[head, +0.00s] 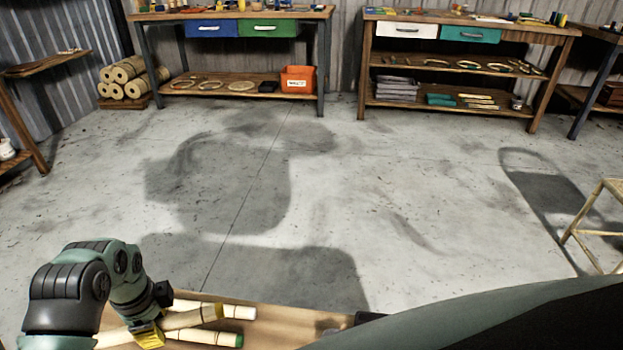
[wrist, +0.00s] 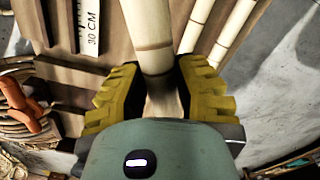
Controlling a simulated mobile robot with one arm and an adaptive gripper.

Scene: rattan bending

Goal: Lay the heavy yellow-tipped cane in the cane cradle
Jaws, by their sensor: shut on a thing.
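My gripper (head: 150,337) is at the bottom left of the head view, over a wooden bench top. In the wrist view its yellow fingers (wrist: 156,98) are shut on a thick pale cane (wrist: 150,30), one on each side. The held cane's ends are outside the wrist view. I cannot make out the cane cradle for certain.
Other canes lie close beside the held one; one has a green tip (head: 238,340). In the wrist view, thinner canes (wrist: 232,30) are to the right, a 30 cm ruler (wrist: 89,28) and an orange object (wrist: 22,105) to the left. The concrete floor (head: 350,200) beyond is open.

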